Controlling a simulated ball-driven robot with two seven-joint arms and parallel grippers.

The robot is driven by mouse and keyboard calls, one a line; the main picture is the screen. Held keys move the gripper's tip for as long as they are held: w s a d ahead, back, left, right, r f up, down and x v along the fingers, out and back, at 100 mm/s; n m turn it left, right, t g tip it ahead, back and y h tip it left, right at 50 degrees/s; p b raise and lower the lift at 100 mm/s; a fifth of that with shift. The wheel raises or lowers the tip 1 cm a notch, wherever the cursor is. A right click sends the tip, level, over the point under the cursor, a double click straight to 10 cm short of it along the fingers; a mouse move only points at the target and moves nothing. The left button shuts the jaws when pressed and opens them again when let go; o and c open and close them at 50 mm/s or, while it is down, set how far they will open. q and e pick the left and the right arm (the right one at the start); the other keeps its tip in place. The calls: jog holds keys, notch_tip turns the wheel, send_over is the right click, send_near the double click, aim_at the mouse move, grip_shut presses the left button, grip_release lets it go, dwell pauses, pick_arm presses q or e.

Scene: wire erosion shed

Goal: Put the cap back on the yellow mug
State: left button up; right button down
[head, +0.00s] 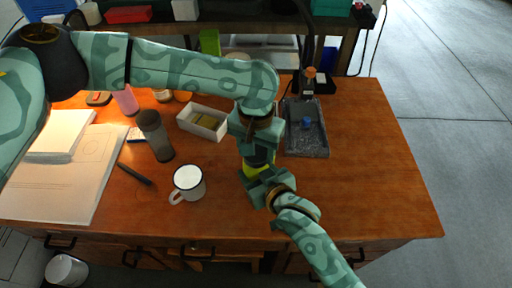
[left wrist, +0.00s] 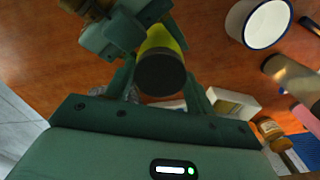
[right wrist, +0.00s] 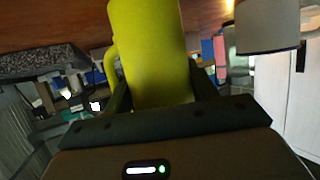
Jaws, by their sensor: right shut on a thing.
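The yellow mug (head: 258,169) is held above the table, between my two grippers. My right gripper (head: 262,178) is shut on it from below; the right wrist view shows the mug's yellow body (right wrist: 150,50) between the fingers, with its handle at the left. A dark round cap (left wrist: 160,72) shows at the mug's end in the left wrist view, in line with the yellow body (left wrist: 160,40). I cannot tell how firmly it sits. My left gripper (left wrist: 158,85) is open, its fingers on either side of the cap with gaps.
A white enamel mug (head: 188,181), a dark tumbler (head: 155,135) and a black marker (head: 134,174) stand or lie to the left. A white box (head: 203,122) is behind. A grey tray (head: 306,140) with a blue item lies right. The table's right side is clear.

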pick_arm(q)
jog(key=o, duration=1.1)
jog(key=shift+r, duration=0.1)
jog(key=shift+r, duration=2.2)
jog(key=o, duration=0.5)
notch_tip(320, 180, up, 12)
pick_arm(e)
jog(key=shift+c, duration=1.9)
grip_release()
